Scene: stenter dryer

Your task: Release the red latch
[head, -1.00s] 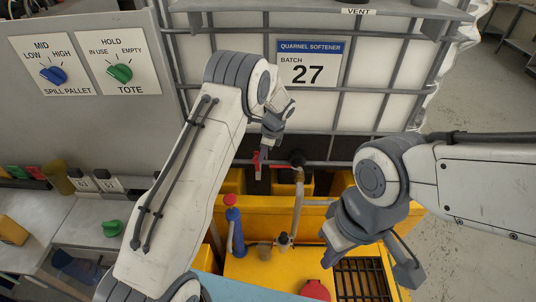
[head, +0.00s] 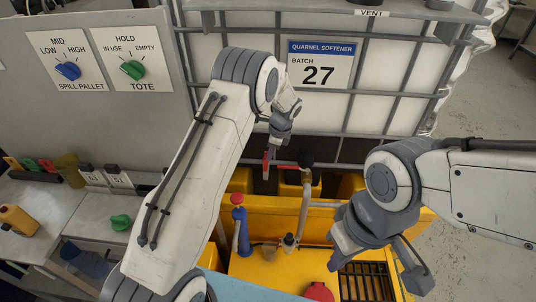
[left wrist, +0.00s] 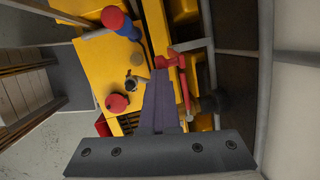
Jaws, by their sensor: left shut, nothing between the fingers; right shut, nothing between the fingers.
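The red latch (head: 266,166) is a small red lever on the front of the white caged tote, left of the outlet valve and hose. In the left wrist view it is a red bar with an arm (left wrist: 184,72), just right of the fingertips. My left gripper (head: 274,147) is shut and empty, close above the latch; its fingers (left wrist: 160,74) lie beside the red bar. I cannot tell whether they touch it. My right gripper (head: 380,262) is shut and empty, over the yellow spill pallet at the right, well away from the latch.
The yellow spill pallet (head: 258,268) carries a blue bottle with a red cap (head: 239,222), a red knob (head: 319,292) and a dark grate (head: 362,283). A grey panel with blue (head: 68,71) and green (head: 132,69) dials stands left. A workbench (head: 110,222) is below it.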

